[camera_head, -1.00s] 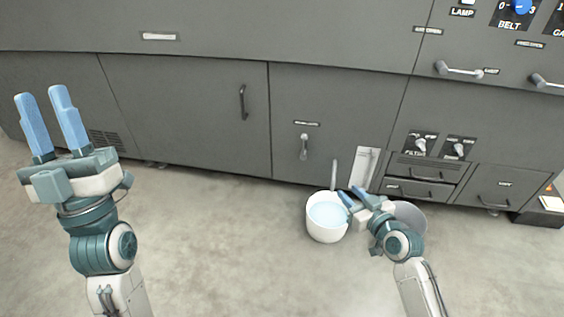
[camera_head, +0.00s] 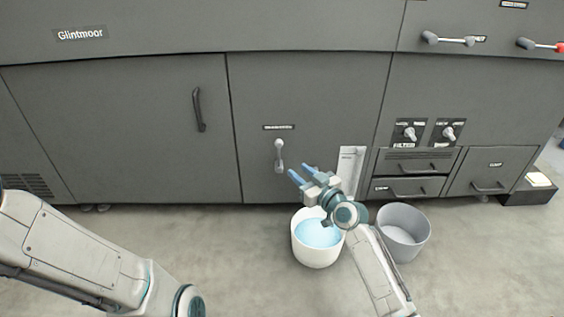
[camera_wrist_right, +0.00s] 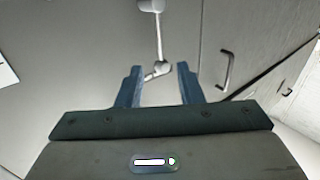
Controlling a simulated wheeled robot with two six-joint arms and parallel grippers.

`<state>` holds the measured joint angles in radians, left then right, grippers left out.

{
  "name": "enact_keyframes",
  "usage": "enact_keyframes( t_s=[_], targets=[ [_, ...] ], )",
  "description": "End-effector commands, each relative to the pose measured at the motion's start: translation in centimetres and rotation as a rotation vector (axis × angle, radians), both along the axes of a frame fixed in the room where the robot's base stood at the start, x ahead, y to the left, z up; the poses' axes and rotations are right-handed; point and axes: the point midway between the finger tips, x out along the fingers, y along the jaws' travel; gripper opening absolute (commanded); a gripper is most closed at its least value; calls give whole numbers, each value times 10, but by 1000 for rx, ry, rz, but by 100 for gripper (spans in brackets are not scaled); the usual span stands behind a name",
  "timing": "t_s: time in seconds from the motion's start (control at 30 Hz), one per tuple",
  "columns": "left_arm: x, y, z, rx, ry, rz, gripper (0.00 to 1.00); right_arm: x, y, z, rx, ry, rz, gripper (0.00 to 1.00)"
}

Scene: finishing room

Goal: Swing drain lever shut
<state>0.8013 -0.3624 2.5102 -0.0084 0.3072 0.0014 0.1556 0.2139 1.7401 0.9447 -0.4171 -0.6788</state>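The lever (camera_head: 279,155) on the dark cabinet front, below a small label (camera_head: 279,127), is a pale arm hanging nearly straight down. Its label is too small to read. My right gripper (camera_head: 299,171) is open and empty, just right of and a little below the lever's lower end in the head view. In the right wrist view, the lever (camera_wrist_right: 158,38) runs down from the top edge, and one end shows between and beyond the two open fingers; contact cannot be told. My left gripper is out of view; only the left arm shows at lower left.
A white bucket (camera_head: 316,258) of blue liquid stands on the floor beneath my right gripper, with a grey bucket (camera_head: 410,252) to its right. A white plate (camera_head: 350,160) is on the cabinet right of the lever. A door handle (camera_head: 198,110) sits to the left.

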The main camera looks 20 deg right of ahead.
Motion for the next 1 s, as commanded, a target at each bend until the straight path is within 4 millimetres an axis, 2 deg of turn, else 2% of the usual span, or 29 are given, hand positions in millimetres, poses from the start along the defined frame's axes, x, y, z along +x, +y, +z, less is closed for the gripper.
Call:
enact_keyframes(
  t_s=[0.2,0.43,0.6,0.9,1.0],
  targets=[
    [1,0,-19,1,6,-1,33,41,14,-2,4,-2,1,33],
    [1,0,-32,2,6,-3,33,73,24,-2,3,-1,0,33],
    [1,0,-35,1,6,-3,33,84,27,-1,1,-1,1,33],
    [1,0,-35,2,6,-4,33,85,28,0,1,0,0,33],
    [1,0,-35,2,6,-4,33,85,28,0,1,0,0,14]
  ],
)
